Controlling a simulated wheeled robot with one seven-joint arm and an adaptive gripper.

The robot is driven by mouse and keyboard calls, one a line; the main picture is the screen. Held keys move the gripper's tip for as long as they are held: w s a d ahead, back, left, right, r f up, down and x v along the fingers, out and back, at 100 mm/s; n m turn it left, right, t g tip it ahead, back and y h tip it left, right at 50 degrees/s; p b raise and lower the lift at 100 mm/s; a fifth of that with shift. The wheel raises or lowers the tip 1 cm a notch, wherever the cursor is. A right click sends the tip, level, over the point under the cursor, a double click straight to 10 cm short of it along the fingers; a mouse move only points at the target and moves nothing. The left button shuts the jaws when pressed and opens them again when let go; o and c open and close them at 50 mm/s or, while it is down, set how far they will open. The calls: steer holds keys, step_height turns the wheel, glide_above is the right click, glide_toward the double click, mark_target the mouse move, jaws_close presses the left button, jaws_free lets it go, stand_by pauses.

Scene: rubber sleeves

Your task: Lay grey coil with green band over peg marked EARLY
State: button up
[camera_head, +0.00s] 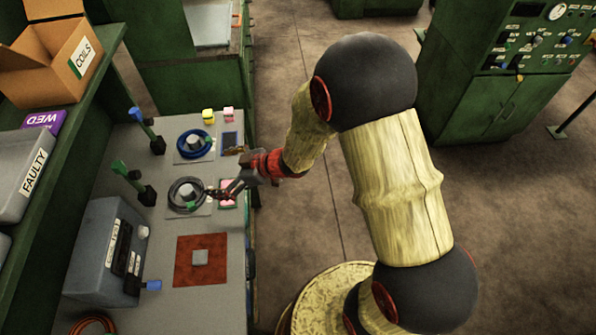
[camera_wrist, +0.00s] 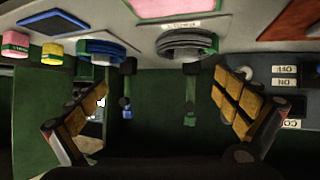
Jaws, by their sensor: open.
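The grey coil (camera_head: 174,188) lies around a pale post on a grey plate on the bench, and it shows in the wrist view (camera_wrist: 187,45). My gripper (camera_head: 214,193) is at the coil's right side in the head view. In the wrist view my gripper (camera_wrist: 161,82) has its two fingers spread wide, with nothing between them; the coil is beyond them. A plate label (camera_wrist: 182,24) is too blurred to read, so I cannot tell which peg is marked EARLY.
A blue coil (camera_head: 182,146) lies around another post. A green-topped stand (camera_head: 130,174) and blue-topped stand (camera_head: 146,130) rise left of the coils. A grey box (camera_head: 95,245) and red mat (camera_head: 216,270) are nearer. A shelf holds a COILS carton (camera_head: 40,70) and FAULTY bin (camera_head: 25,165).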

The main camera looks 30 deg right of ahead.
steer(key=w+d+r+m+t+h, duration=0.2)
steer(key=w+d+r+h, duration=0.2)
steer(key=d+r, duration=0.35)
steer(key=s+d+r+m+h, duration=0.4)
steer(key=s+d+r+h, duration=0.1)
steer(key=d+r, duration=0.5)
steer(key=s+d+r+m+g+h, duration=0.25)
steer(key=s+r+m, duration=0.2)
steer(key=s, duration=0.85)
steer(key=s+a+r+g+y, duration=0.1)
steer(key=s+a+y, duration=0.1)
steer(key=s, duration=1)
steer(key=shift+a+m, duration=0.35)
steer(key=shift+a, duration=0.4)
steer(key=shift+r+g, duration=0.1)
steer(key=shift+g, duration=0.15)
steer(key=shift+c, duration=0.7)
